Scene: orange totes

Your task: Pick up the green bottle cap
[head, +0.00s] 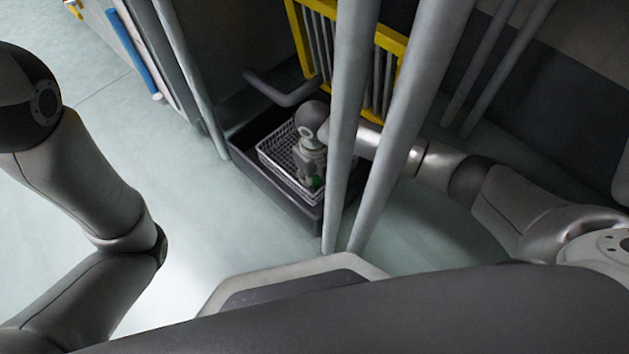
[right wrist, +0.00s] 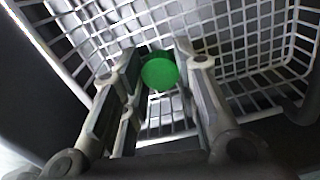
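The green bottle cap (right wrist: 160,73) is round and bright green. It lies between the two fingers of my right gripper (right wrist: 158,62) in the right wrist view. The fingers stand apart with the cap filling most of the gap. I cannot tell whether both pads touch it. My left gripper is not in view; only links of my left arm show.
The wire basket sits in a dark grey tote (head: 262,183), whose walls surround the right gripper. Grey upright posts (head: 350,130) stand in front of it and partly hide my right arm. A yellow-framed rack (head: 326,10) is behind. The floor at left is clear.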

